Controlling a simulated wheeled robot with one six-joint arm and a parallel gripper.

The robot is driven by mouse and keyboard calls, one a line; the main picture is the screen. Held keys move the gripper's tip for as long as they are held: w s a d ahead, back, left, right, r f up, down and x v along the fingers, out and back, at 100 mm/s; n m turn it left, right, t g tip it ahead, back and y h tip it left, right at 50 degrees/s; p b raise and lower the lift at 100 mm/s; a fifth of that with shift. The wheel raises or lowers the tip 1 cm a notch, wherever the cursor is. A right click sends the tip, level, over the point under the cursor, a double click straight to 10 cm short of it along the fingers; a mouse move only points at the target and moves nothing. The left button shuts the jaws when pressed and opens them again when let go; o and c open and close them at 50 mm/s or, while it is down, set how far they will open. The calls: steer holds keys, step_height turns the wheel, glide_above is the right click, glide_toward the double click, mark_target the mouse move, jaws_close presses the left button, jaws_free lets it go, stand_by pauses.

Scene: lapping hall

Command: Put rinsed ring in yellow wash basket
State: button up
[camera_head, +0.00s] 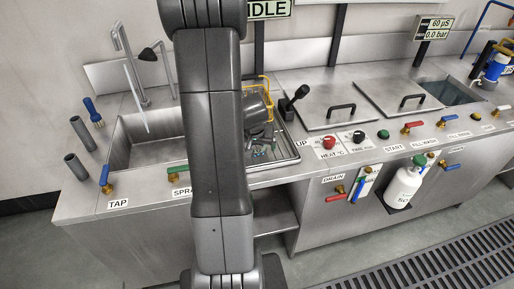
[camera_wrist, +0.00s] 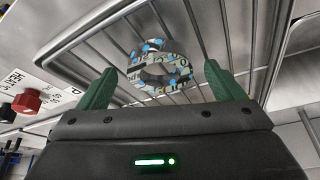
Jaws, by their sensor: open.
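The ring (camera_wrist: 160,88) is shiny and mottled with blue spots. In the wrist view it lies on the bars of a wire rack (camera_wrist: 222,35). My gripper (camera_wrist: 160,69) is open, its two green fingers on either side of the ring in the picture, with gaps to it; I cannot tell how far beyond the fingertips it lies. In the head view my gripper (camera_head: 262,150) is low over the rack right of the sink, and the ring cannot be made out clearly. A yellow wire frame (camera_head: 268,88), probably the wash basket, shows behind my arm and is mostly hidden.
A sink (camera_head: 140,140) with a tap is at left. A black-handled lever (camera_head: 291,98) stands close right of my gripper. A red knob (camera_head: 328,142) and other controls line the front edge.

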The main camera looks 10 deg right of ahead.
steer(key=shift+c, duration=0.4)
steer(key=shift+r, duration=0.15)
steer(key=c, duration=1.3)
